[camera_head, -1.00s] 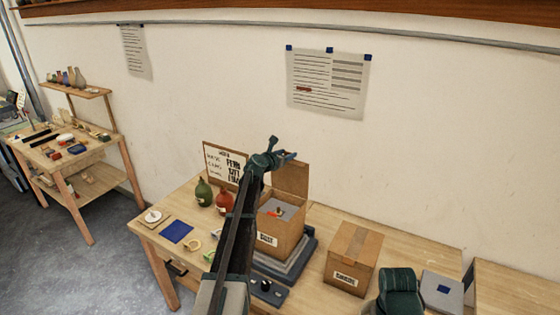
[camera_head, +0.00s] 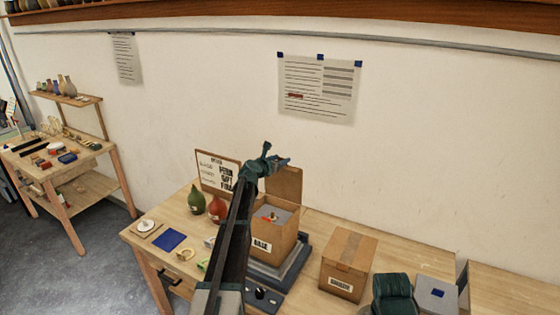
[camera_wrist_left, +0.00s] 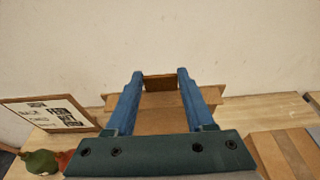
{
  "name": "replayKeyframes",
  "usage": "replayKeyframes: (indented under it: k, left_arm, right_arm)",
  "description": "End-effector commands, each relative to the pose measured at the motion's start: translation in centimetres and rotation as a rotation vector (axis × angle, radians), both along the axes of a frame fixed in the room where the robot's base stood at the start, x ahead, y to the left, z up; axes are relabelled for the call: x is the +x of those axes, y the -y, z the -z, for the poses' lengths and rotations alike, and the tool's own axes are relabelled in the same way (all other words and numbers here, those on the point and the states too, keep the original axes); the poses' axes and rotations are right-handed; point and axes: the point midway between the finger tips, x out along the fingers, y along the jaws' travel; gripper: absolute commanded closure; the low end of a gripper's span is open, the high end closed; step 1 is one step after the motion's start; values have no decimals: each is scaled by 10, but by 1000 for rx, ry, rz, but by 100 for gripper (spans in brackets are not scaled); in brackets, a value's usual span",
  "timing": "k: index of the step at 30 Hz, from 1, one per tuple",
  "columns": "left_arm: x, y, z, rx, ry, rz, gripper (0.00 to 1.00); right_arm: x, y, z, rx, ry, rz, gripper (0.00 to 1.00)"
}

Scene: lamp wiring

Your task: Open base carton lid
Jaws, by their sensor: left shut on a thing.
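The base carton (camera_head: 285,240) is a brown box with a "BASE" label, standing on a dark grey stand on the bench. Its lid (camera_head: 287,184) stands upright at the back, and grey packing with a small orange-red item shows inside. My left gripper (camera_head: 284,161) is at the lid's upper edge. In the left wrist view the left gripper (camera_wrist_left: 160,76) has its two blue fingers on either side of a narrow brown part of the lid (camera_wrist_left: 160,84). My left arm hides part of the carton's left side. My right gripper is not visible.
A closed, taped carton (camera_head: 348,263) stands to the right, beside a grey box (camera_head: 436,292) with a blue square. A blue square (camera_head: 169,240) lies near the bench's left end.

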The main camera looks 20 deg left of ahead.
Motion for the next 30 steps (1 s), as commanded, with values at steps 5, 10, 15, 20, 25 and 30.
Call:
replayKeyframes:
  k: [5, 10, 15, 20, 25, 30]
  left_arm:
    - [1, 0, -1, -3, 3, -2, 100]
    - [1, 0, -1, -2, 3, -1, 100]
    - [1, 0, -1, -2, 2, -1, 21]
    - [0, 0, 0, -1, 1, 0, 15]
    - [0, 0, 0, -1, 0, 0, 15]
    - [-7, 0, -2, -1, 0, 0, 15]
  right_arm:
    - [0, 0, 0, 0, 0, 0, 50]
    - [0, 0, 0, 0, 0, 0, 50]
    - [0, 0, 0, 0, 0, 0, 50]
    - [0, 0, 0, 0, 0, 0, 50]
    - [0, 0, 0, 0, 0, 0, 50]
    - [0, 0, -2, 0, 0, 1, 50]
